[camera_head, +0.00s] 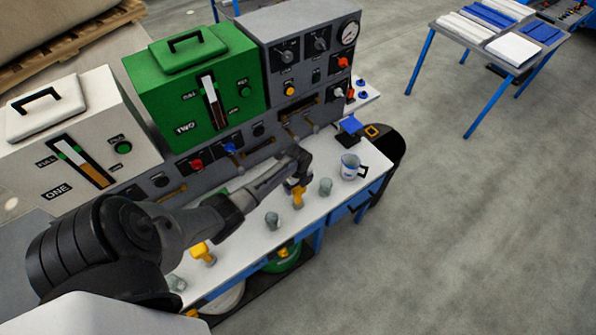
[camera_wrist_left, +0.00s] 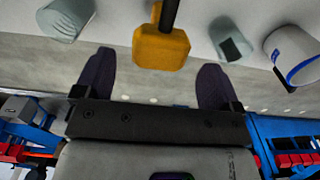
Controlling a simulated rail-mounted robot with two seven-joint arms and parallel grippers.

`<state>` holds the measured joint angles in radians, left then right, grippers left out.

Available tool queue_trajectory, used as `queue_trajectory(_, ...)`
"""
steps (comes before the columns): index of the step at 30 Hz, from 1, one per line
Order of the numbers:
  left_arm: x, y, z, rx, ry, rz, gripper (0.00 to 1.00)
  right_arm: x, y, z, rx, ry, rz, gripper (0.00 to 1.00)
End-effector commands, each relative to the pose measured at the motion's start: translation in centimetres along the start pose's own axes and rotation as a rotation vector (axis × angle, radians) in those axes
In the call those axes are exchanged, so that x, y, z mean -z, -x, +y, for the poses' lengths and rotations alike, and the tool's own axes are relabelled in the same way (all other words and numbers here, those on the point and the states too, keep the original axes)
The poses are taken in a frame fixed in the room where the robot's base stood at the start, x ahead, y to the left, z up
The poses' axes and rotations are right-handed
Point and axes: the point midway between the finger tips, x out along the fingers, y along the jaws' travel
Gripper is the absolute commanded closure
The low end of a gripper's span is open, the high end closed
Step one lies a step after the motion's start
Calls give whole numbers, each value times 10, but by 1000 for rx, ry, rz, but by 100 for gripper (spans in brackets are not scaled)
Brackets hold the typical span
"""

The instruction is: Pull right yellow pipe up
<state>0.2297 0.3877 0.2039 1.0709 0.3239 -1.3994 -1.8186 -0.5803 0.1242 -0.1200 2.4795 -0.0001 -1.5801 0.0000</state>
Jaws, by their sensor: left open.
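The right yellow pipe (camera_head: 298,196) stands at the front part of the white bench top, between two grey cups. My left gripper (camera_head: 300,170) is close to it, at the end of my left arm. In the left wrist view the yellow block of the pipe (camera_wrist_left: 161,48) shows between and beyond the two dark fingers, which are spread apart. A dark rod meets this block. I cannot tell whether either finger touches it. Another yellow pipe (camera_head: 202,252) stands further left on the bench, partly behind my arm. My right gripper is not in view.
Grey cups (camera_head: 272,220) and (camera_head: 326,186) flank the right pipe. A white and blue mug (camera_head: 350,167) is further right. The control panel (camera_head: 300,55) with a green tank (camera_head: 195,85) and a white tank (camera_head: 75,130) rises behind. Open floor lies right of the bench.

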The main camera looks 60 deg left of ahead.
Motion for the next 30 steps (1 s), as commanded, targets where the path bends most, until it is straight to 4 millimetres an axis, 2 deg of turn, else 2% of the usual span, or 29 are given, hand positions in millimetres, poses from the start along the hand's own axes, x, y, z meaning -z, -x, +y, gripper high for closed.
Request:
queue_trajectory(1, -1, 13, 0, 4, -1, -2, 11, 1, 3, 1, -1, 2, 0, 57)
queue_trajectory(6, -1, 47, 0, 4, -1, -2, 11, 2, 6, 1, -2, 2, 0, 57)
queue_trajectory(15, 0, 94, 0, 2, -1, -1, 11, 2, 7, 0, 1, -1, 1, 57)
queue_trajectory(21, 0, 109, 0, 1, 1, 0, 11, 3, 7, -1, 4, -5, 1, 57)
queue_trajectory(30, 0, 113, 0, 0, 1, 1, 11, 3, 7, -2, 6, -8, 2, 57)
